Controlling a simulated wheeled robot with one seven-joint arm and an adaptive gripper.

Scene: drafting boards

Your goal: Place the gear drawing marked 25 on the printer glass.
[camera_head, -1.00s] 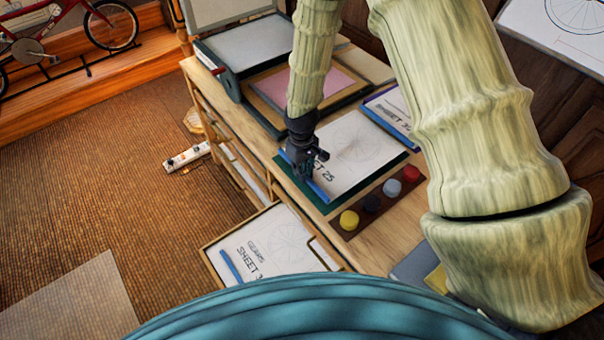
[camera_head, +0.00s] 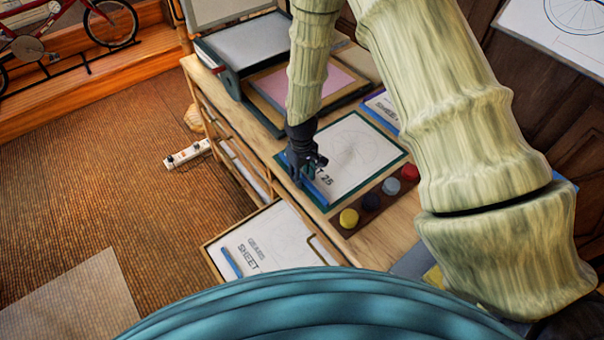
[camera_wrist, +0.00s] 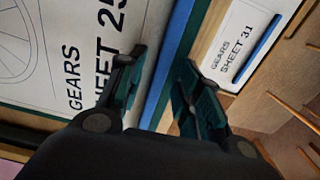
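The gear drawing marked 25 (camera_head: 358,150) lies flat on a dark green board on the bench; it also shows in the wrist view (camera_wrist: 75,50). A blue strip (camera_head: 318,194) runs along its near-left edge. My gripper (camera_head: 306,170) is low over that edge and partly hides the lettering. In the wrist view my gripper (camera_wrist: 162,60) is open, its fingers on either side of the blue strip (camera_wrist: 165,80); I cannot tell whether they touch it. The printer with its grey glass (camera_head: 250,45) stands at the bench's far end, its lid raised.
A pink sheet (camera_head: 325,82) on a tray lies between the drawing and the printer. Colored round knobs (camera_head: 372,201) sit right of the drawing. Another gear sheet (camera_head: 268,235) lies lower, in front; sheet 31 (camera_wrist: 238,48) shows in the wrist view. A blue-edged sheet (camera_head: 382,108) lies behind.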

